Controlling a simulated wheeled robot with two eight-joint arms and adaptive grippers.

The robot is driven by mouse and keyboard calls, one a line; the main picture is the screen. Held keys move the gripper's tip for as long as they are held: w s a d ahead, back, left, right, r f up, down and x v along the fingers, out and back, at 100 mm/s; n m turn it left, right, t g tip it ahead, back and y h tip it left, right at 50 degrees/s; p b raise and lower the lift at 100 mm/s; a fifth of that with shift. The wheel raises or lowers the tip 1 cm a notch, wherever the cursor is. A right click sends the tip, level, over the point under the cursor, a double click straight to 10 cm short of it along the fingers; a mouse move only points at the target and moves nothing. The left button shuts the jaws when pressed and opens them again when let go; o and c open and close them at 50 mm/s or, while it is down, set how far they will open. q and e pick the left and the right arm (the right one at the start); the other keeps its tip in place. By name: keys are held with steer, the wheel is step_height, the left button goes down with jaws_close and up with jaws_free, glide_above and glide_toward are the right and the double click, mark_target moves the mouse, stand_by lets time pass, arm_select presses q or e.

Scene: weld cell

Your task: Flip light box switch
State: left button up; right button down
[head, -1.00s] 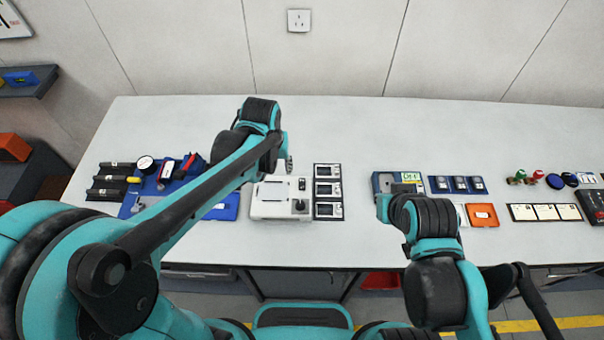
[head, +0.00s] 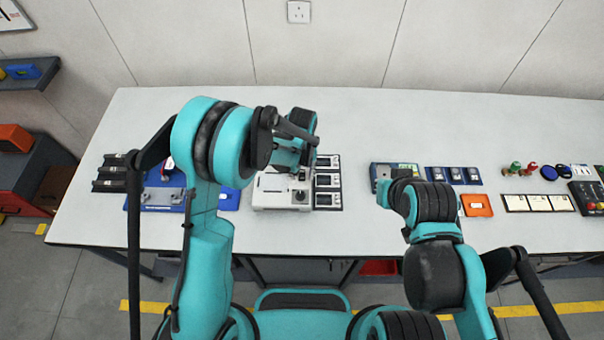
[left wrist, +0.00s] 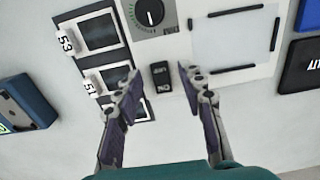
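The light box (head: 283,205) is a white unit on the bench, partly hidden behind my left arm in the head view. In the left wrist view, the light box (left wrist: 198,50) shows a bright panel with black edge bars, a dark dial and a black rocker switch (left wrist: 160,77). My left gripper (left wrist: 159,74) is open and empty, its two fingers spread to either side of the switch. I cannot tell how far above it they are. In the head view my left arm hides most of this gripper.
A panel of dark framed screens (head: 328,182) stands right beside the light box. A blue tray with tools (head: 229,198) lies to its left. The bench (head: 370,120) is clear at the back.

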arm_select(q)
steer(key=shift+f, duration=0.4)
jaws_close()
steer(key=shift+w+f+g+b, duration=0.15)
steer(key=shift+w+g+b, duration=0.15)
steer(key=shift+g+b, duration=0.6)
steer(key=shift+w+r+g+b, duration=0.1)
steer(key=shift+r+g+b, duration=0.1)
steer(key=shift+g+b, duration=0.55)
